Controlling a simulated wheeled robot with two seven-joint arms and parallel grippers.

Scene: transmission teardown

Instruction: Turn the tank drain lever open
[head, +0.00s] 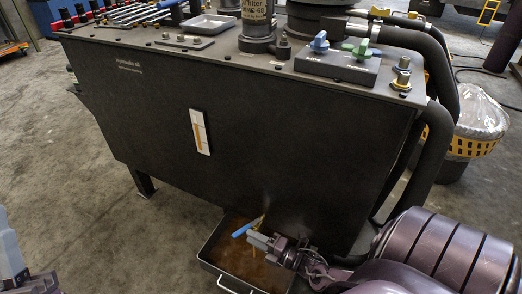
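The dark hydraulic oil tank (280,150) stands in the middle of the head view. Near the bottom of its front face is a blue drain lever (242,230), slanting up to the right, with a little brass showing by it. My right gripper (257,241) comes in from the lower right, with its fingertips right at the lever. They overlap it in the picture, and I cannot tell whether they touch or grip it. Below is a metal drain tray (206,262) with a brown, oil-like surface inside. Of my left arm only a part shows at the left edge; its fingertips are not visible.
On the tank top are a valve block (336,66) with blue and green handles, a filter and a small tray (207,25). A sight gauge (200,132) is on the front. Thick black hoses (436,150) run down the right side. Floor at left is clear.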

